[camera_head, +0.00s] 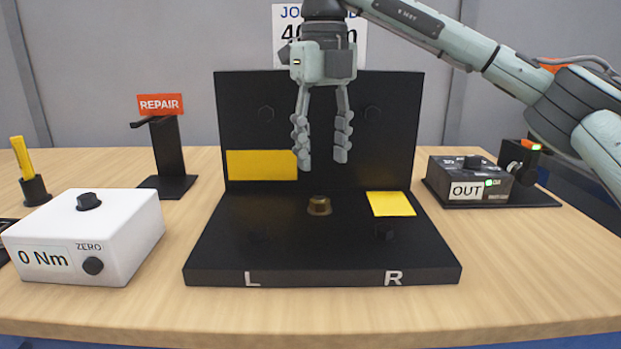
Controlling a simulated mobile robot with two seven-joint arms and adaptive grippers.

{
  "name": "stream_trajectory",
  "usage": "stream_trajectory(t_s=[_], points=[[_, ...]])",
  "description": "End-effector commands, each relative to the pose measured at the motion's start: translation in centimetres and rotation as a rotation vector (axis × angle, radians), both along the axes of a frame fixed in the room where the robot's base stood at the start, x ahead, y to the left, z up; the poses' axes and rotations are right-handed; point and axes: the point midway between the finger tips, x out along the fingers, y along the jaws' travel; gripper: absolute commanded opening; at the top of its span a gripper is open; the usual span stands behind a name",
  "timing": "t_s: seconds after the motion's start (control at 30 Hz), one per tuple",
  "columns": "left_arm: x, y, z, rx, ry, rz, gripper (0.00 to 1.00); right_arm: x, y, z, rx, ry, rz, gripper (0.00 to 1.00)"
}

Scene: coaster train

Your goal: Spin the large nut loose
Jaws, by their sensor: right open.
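A small brass-coloured piece (319,206), which looks like the nut, sits on the flat base of the black fixture (320,262), near its middle. I cannot tell how far it is threaded on. My right gripper (323,160) points straight down above it, with its two fingers apart and nothing between them. A clear gap shows between the fingertips and the brass piece. My left gripper is not in view.
The fixture's upright back panel (230,110) stands behind my gripper. A white torque box reading 0 Nm (85,235) is at left, near a REPAIR stand (167,155). A dark OUT box (468,180) is at right. The wooden table (520,250) is clear at front right.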

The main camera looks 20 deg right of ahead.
Motion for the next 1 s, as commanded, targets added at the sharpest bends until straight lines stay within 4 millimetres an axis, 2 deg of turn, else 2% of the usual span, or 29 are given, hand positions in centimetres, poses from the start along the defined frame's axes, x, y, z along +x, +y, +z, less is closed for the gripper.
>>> stream_trajectory(t_s=[0.5, 0.67, 0.9, 1.0], points=[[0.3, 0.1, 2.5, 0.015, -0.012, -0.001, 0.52, -0.1, 0.0, -6.9, 0.000, 0.003, 0.001, 0.47], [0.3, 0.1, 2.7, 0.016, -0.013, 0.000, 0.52, -0.1, 0.0, -7.7, 0.000, 0.001, 0.000, 0.47], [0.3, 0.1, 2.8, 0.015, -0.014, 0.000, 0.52, -0.1, 0.0, -7.8, 0.000, 0.000, 0.000, 0.47], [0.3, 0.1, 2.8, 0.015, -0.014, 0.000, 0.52, -0.1, 0.0, -7.7, 0.000, 0.000, 0.000, 0.34]])
